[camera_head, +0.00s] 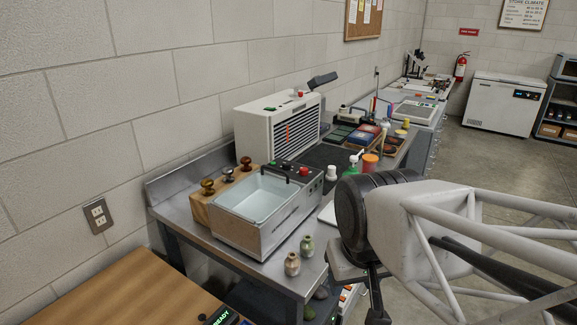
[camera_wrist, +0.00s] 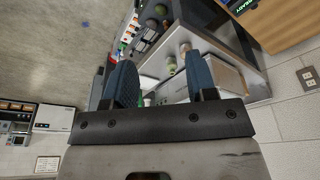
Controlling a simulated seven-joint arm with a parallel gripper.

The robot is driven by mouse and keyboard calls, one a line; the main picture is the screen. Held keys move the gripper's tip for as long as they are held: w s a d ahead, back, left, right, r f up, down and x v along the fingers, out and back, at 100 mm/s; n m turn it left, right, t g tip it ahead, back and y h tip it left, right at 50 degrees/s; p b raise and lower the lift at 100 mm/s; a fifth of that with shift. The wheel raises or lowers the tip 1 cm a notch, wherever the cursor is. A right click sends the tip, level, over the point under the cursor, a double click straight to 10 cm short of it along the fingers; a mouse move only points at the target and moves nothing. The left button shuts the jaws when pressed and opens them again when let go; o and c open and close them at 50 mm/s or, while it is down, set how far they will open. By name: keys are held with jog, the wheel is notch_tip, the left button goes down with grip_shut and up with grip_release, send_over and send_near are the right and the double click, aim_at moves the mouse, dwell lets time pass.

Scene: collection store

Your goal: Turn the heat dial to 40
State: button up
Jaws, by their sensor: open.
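A grey water bath (camera_head: 266,208) with a clear basin stands on the metal workbench. Its control panel (camera_head: 308,181) at the right end carries small green and red parts; I cannot make out which is the heat dial or read any setting. My gripper (camera_head: 376,305) shows partly at the lower middle in the head view, in front of and right of the bench, apart from the bath. In the wrist view my gripper (camera_wrist: 160,82) has two blue-padded fingers spread wide, with nothing between them. The bench lies beyond them, tilted in the picture.
Two small jars (camera_head: 292,263) stand at the bench's front edge. Knobbed stamps on a wooden block (camera_head: 207,212) sit left of the bath. A white slatted unit (camera_head: 278,128) stands behind it, and bottles to its right. A wooden table (camera_head: 140,295) is at lower left. Floor at right is open.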

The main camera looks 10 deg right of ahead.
jog(key=shift+g, duration=0.3)
jog(key=w+r, duration=0.1)
jog(key=w, duration=0.3)
jog(key=w+r, duration=0.2)
jog(key=w, duration=0.2)
jog(key=w+r, duration=0.2)
jog(key=w, duration=0.3)
jog(key=shift+d, duration=0.4)
jog(key=g, duration=0.2)
send_near(304, 168)
jog(key=shift+s+f, duration=0.4)
jog(key=shift+s, duration=0.3)
jog(key=shift+w+f, duration=0.3)
jog(key=shift+w, duration=0.35)
jog(key=shift+f, duration=0.1)
jog(key=shift+f, duration=3.8)
jog(key=c, duration=0.9)
